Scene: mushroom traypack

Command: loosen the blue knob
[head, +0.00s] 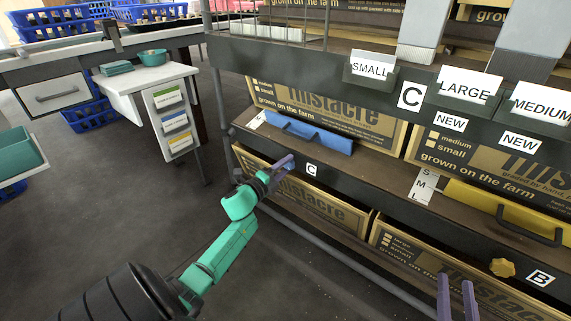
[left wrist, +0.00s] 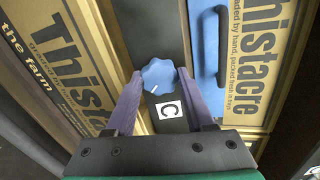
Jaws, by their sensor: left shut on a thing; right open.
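The blue knob (left wrist: 158,75) is lobed, with a short white mark on its face, and sits on the dark rail above a white "C" label (left wrist: 169,110) in the left wrist view. My left gripper (left wrist: 158,84) has its purple fingers on either side of the knob and is shut on it. My right gripper (head: 457,294) is open and empty at the bottom right.
A blue panel with a handle (head: 318,137) lies just above the rail. A yellow panel (head: 480,201) and a yellow knob (head: 502,268) by a "B" label are to the right. Printed cardboard boxes (head: 325,207) fill the shelves. The floor at left is clear.

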